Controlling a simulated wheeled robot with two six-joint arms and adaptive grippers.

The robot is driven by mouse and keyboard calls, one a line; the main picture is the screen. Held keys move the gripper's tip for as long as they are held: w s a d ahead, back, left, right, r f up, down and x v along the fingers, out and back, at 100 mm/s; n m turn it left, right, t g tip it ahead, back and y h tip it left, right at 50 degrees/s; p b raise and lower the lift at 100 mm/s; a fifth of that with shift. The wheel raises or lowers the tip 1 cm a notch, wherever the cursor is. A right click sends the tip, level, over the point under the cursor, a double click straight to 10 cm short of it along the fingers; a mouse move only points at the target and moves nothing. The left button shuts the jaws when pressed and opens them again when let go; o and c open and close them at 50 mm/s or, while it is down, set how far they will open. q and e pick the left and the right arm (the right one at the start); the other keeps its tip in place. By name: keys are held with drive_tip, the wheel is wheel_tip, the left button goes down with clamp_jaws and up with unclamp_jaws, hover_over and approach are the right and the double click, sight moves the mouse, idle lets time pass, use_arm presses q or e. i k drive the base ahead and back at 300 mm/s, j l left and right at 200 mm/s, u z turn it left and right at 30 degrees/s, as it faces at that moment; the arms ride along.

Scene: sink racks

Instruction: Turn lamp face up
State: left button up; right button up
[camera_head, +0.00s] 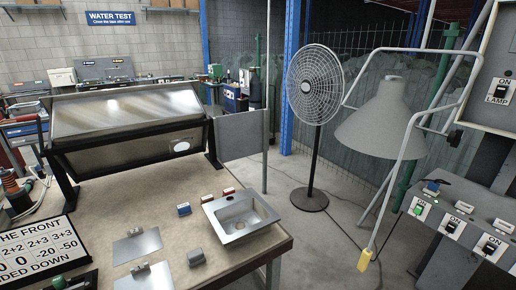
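The lamp (385,122) hangs at the right of the head view. It has a grey cone-shaped shade with its wide opening facing down. A pale tube frame (407,150) runs around the shade, and a long leg of it slants down to a yellow tip (365,259). A black knob (455,138) sits at the right side of the shade. The inside of the shade is hidden. Neither of my grippers shows in this view.
A switch box marked ON LAMP (501,91) is at the upper right. A row of switches (455,225) lies below it. A standing fan (314,85) is left of the lamp. A workbench (166,262) with a metal sink (240,215) fills the left. Floor shows between bench and switches.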

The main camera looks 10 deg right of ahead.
sight(378, 128)
drive_tip(key=k+l+z, duration=0.1)
drive_tip(key=z, duration=1.15)
